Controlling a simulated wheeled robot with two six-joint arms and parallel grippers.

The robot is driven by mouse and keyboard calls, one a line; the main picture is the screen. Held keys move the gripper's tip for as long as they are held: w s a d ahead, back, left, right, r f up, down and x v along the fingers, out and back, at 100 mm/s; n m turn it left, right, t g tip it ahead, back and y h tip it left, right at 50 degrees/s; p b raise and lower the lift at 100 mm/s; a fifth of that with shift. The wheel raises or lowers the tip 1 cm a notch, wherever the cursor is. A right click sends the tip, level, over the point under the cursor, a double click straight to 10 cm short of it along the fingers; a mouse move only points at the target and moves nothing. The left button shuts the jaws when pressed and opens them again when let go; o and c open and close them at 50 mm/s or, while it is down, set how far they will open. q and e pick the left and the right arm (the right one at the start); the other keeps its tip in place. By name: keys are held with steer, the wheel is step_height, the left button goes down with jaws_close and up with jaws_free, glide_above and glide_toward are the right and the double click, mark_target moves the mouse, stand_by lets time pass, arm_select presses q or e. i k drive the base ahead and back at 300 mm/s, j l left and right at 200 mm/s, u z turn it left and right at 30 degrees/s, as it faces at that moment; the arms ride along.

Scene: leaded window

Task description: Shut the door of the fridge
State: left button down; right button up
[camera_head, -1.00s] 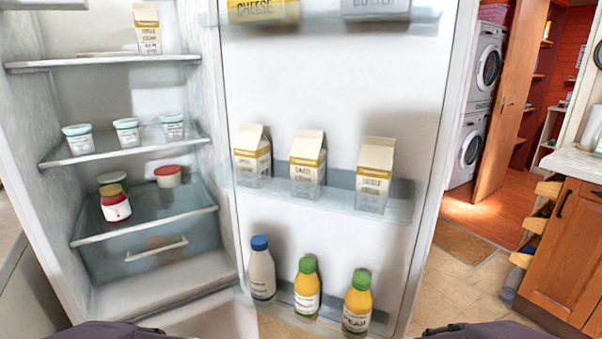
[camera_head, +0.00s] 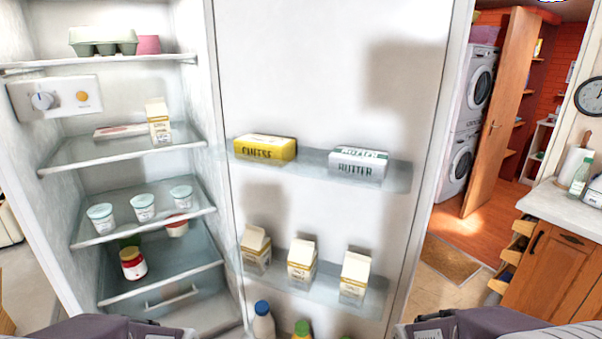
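The fridge (camera_head: 127,175) stands open at the left, its lit shelves facing me. Its door (camera_head: 330,60) is swung wide open to the right of the compartment, with its inner side towards me. The door shelves hold a yellow cheese pack (camera_head: 265,148), a butter pack (camera_head: 358,163), three cartons (camera_head: 302,262) and bottles (camera_head: 263,322) cut off by the bottom edge. Parts of my two arms show at the lower left and lower right corners. The fingertips of both grippers are out of view, and neither arm is seen touching the door.
Inside the fridge are an egg box (camera_head: 103,40), yogurt cups (camera_head: 143,207) and a red jar (camera_head: 133,264). At the right stand a wooden cabinet with a counter (camera_head: 560,262), an open wooden door (camera_head: 500,115) and stacked washing machines (camera_head: 462,160). Floor shows between fridge door and cabinet.

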mark_target(324, 77)
steer(key=i+l+u, duration=0.1)
steer(key=l+u, duration=0.25)
steer(key=l, duration=0.2)
steer(key=l+u, duration=0.35)
steer(key=l, duration=0.25)
steer(key=l+u, duration=0.3)
steer(key=l, duration=0.25)
steer(key=k+l+u, duration=0.15)
steer(key=l+u, duration=0.2)
steer(key=l, duration=0.2)
steer(key=k+l+u, duration=0.15)
steer(key=l+u, duration=0.2)
steer(key=l, duration=0.2)
steer(key=l+u, duration=0.4)
steer(key=l, duration=0.3)
steer(key=l+u, duration=0.45)
steer(key=l, duration=0.2)
steer(key=j+u, duration=0.2)
steer(key=i+j, duration=0.05)
